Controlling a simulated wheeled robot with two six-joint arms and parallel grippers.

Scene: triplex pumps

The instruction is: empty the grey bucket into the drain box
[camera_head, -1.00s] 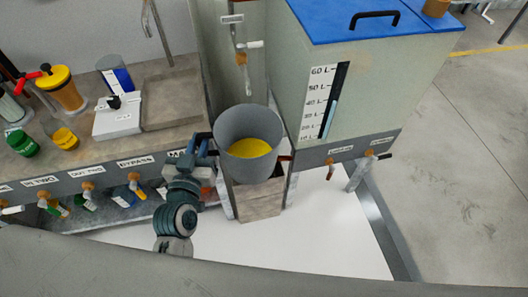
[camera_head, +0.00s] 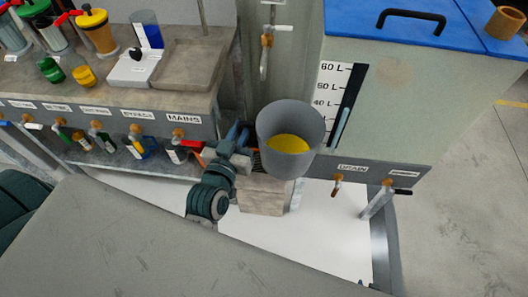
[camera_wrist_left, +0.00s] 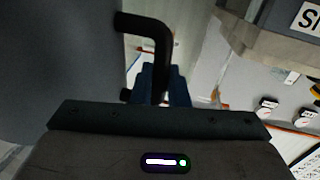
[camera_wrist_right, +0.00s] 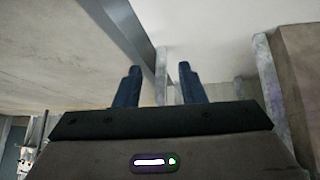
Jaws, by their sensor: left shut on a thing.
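The grey bucket (camera_head: 268,128) is upright, with yellow liquid (camera_head: 289,144) in it. My left gripper (camera_head: 240,142) is at its left side, shut on its dark handle (camera_wrist_left: 157,38). In the left wrist view the bucket's wall (camera_wrist_left: 55,50) fills the left, and the blue fingers (camera_wrist_left: 163,85) are partly hidden behind the wrist.
A tank with a blue lid (camera_head: 400,20) and litre scale (camera_head: 335,90) stands close at the bucket's right, with valves (camera_head: 337,185) below. A bench with a shallow tray (camera_head: 187,75), jars and a valve row is at left. A grey surface (camera_head: 150,245) fills the foreground.

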